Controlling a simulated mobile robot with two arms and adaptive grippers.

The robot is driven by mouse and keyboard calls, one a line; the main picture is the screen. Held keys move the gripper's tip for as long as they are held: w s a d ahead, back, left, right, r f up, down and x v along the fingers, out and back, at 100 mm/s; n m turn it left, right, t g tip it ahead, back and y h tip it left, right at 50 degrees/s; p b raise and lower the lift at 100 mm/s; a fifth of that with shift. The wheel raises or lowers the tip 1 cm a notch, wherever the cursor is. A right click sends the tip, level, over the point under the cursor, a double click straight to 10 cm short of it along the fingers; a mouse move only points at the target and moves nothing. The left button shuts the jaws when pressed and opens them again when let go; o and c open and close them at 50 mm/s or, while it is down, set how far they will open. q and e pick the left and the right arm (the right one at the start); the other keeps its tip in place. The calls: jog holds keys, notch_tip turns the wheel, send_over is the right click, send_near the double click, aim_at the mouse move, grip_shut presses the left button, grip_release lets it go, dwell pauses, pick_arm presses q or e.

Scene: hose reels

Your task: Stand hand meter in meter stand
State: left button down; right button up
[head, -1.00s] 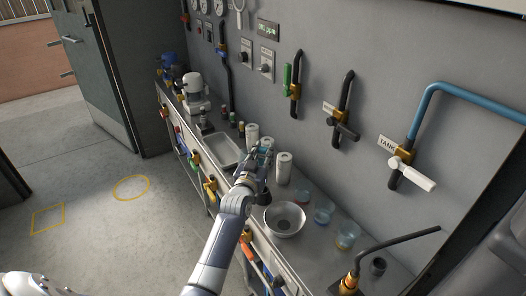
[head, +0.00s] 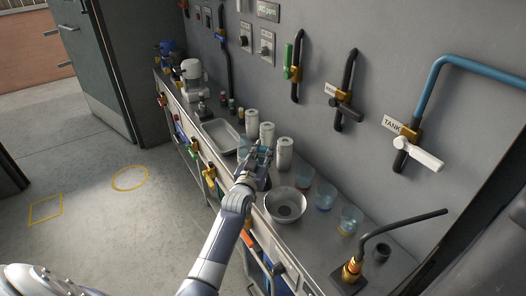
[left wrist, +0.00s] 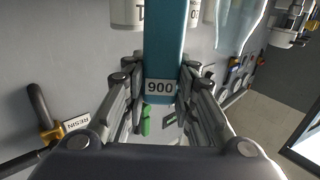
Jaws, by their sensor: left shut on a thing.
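The hand meter (left wrist: 165,50) is a long teal bar with a white "900" label. In the left wrist view it stands between the two fingers of my left gripper (left wrist: 161,88), which is shut on it. In the head view my left gripper (head: 260,154) is over the bench, in front of the white canisters and beyond the metal bowl; the meter is mostly hidden by the fingers there. My right gripper is not in view.
White canisters (head: 284,153) stand along the wall side. A metal bowl (head: 285,205), beakers (head: 326,195) and a black curved spout (head: 400,224) are to the right. A metal tray (head: 220,134) lies to the left. Valve handles (head: 418,155) jut from the wall.

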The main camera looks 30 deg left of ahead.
pick_arm(q)
jog(key=c, duration=1.2)
grip_release()
jog(key=shift+s, duration=0.1)
jog(key=shift+s+f, duration=0.1)
jog(key=shift+s, duration=0.15)
jog(key=s, duration=0.3)
jog(key=s+d, duration=0.1)
jog(key=s, duration=0.3)
jog(key=s+d, duration=0.1)
jog(key=s, duration=0.3)
jog(key=shift+d, duration=0.1)
